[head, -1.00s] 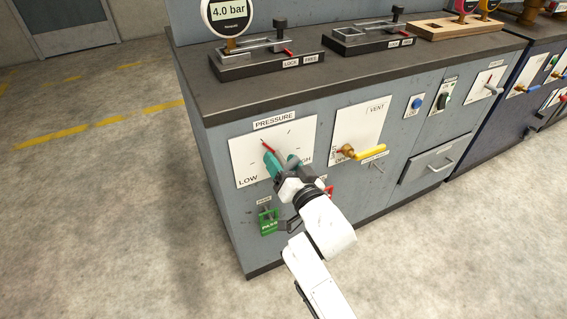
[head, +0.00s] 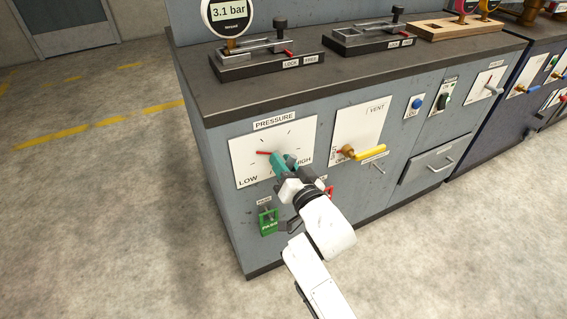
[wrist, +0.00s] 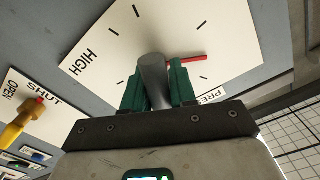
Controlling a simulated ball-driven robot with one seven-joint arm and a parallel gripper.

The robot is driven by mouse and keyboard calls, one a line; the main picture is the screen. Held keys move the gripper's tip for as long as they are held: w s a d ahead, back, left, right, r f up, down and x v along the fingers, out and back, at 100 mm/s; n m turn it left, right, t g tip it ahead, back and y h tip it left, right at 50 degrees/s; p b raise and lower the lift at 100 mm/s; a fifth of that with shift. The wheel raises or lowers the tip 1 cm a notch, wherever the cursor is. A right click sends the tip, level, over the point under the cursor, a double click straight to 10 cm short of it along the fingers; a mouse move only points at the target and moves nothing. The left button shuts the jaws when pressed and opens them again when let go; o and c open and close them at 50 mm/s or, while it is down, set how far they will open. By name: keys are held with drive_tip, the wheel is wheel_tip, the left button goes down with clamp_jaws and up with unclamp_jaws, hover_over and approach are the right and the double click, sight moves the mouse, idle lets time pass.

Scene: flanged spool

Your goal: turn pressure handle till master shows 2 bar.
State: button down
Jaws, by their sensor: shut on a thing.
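The master gauge (head: 229,15) at the top left of the bench reads 3.1 bar. Below the bench top, the PRESSURE panel (head: 240,175) has a dial from LOW to HIGH with a red pointer (head: 264,152), which points left towards the LOW side. My gripper (head: 284,163) is at the middle of the dial, its green fingers shut on the pressure handle. In the wrist view the grey handle (wrist: 153,75) stands between the two green fingers (wrist: 157,88), and the red pointer (wrist: 185,60) sticks out to the right. In the head view my gripper hides most of the handle.
Right of the dial, the VENT panel (head: 372,118) carries a yellow lever (head: 370,153). A drawer (head: 436,160) is farther right. The floor at left is clear.

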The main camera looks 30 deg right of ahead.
drive_tip(key=shift+n, duration=0.3)
drive_tip(key=n+p, duration=0.2)
drive_tip(key=n, duration=0.3)
drive_tip(key=shift+n, duration=0.3)
drive_tip(key=n+p, duration=0.1)
drive_tip(key=n, duration=0.5)
idle(0.4)
drive_tip(key=c, duration=0.7)
unclamp_jaws()
